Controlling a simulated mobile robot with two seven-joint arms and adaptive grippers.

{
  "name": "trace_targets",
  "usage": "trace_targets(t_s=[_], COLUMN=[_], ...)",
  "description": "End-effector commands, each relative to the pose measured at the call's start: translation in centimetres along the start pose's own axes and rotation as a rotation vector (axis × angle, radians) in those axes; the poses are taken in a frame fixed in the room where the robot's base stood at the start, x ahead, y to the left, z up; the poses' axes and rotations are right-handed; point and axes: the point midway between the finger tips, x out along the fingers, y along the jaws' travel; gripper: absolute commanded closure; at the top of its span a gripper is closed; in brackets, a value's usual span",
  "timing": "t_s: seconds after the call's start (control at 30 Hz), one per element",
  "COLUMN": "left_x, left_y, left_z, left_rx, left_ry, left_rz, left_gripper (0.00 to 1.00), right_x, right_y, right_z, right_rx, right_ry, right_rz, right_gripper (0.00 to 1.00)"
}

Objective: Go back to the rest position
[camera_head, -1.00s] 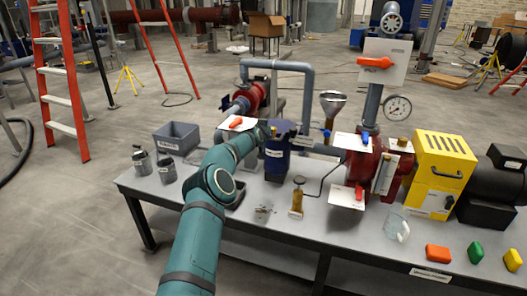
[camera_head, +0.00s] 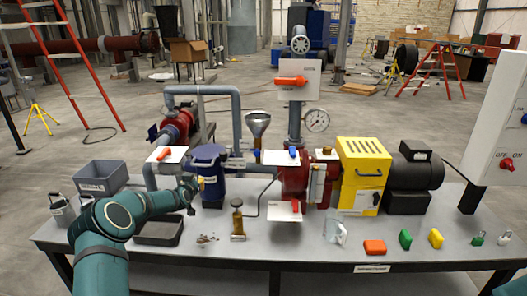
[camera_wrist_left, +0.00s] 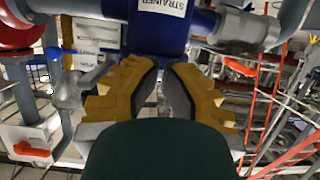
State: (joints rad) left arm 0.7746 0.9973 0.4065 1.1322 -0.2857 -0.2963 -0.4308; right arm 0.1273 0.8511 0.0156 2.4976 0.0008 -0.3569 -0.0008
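My left arm reaches in over the table's left part. Its left gripper (camera_head: 196,192) is beside the blue strainer (camera_head: 208,178), in front and to its left. In the left wrist view, its yellow-and-dark fingers (camera_wrist_left: 162,75) show a narrow gap with nothing held between them. The blue strainer (camera_wrist_left: 157,28) fills the top of that view, beyond the fingertips. I cannot tell whether the fingers touch it. Only a teal piece of my right arm shows at the head view's lower right corner; its gripper is out of view.
The grey table (camera_head: 200,258) carries a grey bin (camera_head: 100,178), a black tray (camera_head: 158,232), a red pump (camera_head: 300,185), a yellow box (camera_head: 362,170) and several small coloured blocks. A brass-coloured gauge piece (camera_head: 238,220) stands near the strainer. A white switch panel (camera_head: 497,120) rises at right.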

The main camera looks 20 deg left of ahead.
Motion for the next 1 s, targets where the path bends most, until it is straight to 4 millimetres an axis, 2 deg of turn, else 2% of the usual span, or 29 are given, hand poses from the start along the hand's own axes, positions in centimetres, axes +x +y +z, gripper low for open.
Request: trace_targets(t_s=[0.13,0.23,0.37,0.4,0.47,0.5,0.57,0.7,0.83,0.97,1.0], left_x=[0.0,-0.3,-1.6,-2.4,-3.8,-4.9,-6.8,-12.5,-19.1,-26.6,-29.1], left_y=[0.7,3.5,10.0,12.3,15.5,17.6,20.5,26.4,30.5,32.9,33.4], left_z=[0.3,1.6,5.1,6.4,8.5,9.8,12.0,17.1,21.8,25.9,27.1], left_rx=[-0.002,-0.012,-0.041,-0.052,-0.066,-0.074,-0.087,-0.109,-0.121,-0.123,-0.122], left_ry=[-0.008,-0.040,-0.128,-0.162,-0.218,-0.255,-0.316,-0.470,-0.627,-0.791,-0.842], left_rz=[0.010,0.050,0.143,0.175,0.220,0.249,0.288,0.369,0.423,0.451,0.455], left_gripper=[1.00,1.00,1.00,1.00,1.00,1.00,1.00,1.00,1.00,1.00,1.00], right_x=[0.0,0.0,0.0,0.0,0.0,0.0,0.0,0.0,0.0,0.0,0.0], right_y=[0.0,0.0,0.0,0.0,0.0,0.0,0.0,0.0,0.0,0.0,0.0], right_z=[0.0,0.0,0.0,0.0,0.0,0.0,0.0,0.0,0.0,0.0,0.0], right_rx=[0.000,0.000,0.000,0.000,0.000,0.000,0.000,0.000,0.000,0.000,0.000], right_ry=[0.000,0.000,0.000,0.000,0.000,0.000,0.000,0.000,0.000,0.000,0.000], right_rz=[0.000,0.000,0.000,0.000,0.000,0.000,0.000,0.000,0.000,0.000,0.000], right_gripper=[0.53,0.53,0.53,0.53,0.53,0.53,0.53,0.53,0.53,0.53,0.53])
